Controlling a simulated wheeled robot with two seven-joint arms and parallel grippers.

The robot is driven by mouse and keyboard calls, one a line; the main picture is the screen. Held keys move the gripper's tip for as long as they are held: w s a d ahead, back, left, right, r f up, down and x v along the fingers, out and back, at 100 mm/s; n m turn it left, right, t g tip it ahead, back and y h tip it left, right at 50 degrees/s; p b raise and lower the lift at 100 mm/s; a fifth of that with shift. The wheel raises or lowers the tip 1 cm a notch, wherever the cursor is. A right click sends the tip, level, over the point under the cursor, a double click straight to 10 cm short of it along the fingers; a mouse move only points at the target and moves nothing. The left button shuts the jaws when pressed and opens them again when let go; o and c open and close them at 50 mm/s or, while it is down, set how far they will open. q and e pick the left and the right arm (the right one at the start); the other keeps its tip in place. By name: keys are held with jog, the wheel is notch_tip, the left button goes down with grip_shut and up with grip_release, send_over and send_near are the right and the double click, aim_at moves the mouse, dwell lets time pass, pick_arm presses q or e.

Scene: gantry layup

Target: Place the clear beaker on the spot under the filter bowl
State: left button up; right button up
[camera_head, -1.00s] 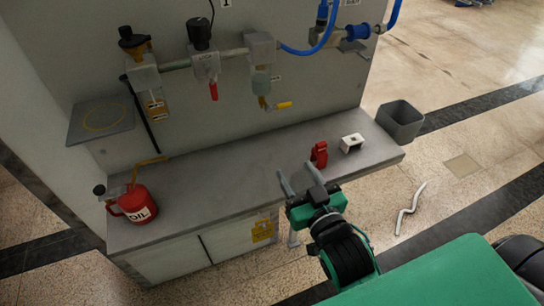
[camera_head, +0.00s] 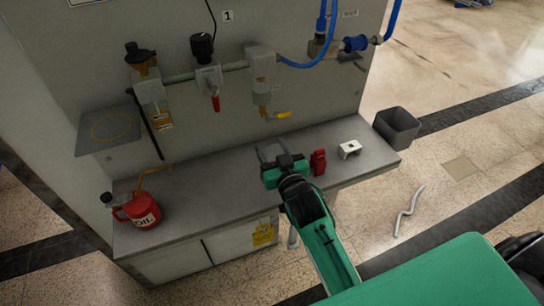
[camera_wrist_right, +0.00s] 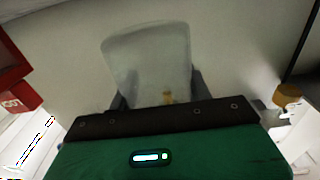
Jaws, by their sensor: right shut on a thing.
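The clear beaker (camera_wrist_right: 148,60) is between the two dark fingers of my right gripper (camera_wrist_right: 155,92) in the right wrist view, shut on it. In the head view my right gripper (camera_head: 271,151) is over the bench, fingers pointing to the wall; the beaker is too faint there to make out. A clear filter bowl (camera_head: 262,98) hangs from the right-hand unit on the wall, with a yellow-handled valve below it. The gripper is below this bowl in the picture. No marked spot is discernible on the bench beneath the bowl. My left gripper is out of view.
A red object (camera_head: 318,162) and a white block (camera_head: 349,149) stand on the bench (camera_head: 215,185) right of the gripper. A red oil can (camera_head: 142,211) stands at the left end. A grey plate with a yellow ring (camera_head: 110,128) is at the upper left. The bench middle is clear.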

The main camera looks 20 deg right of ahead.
notch_tip(320, 180, down, 3)
jog(key=shift+r, duration=0.15)
jog(key=shift+w+f+p, duration=0.2)
jog(key=shift+f+p, duration=0.25)
jog(key=shift+f, duration=0.1)
jog(key=shift+f, duration=0.2)
jog(key=o, duration=1.1)
jog(key=shift+c, duration=0.2)
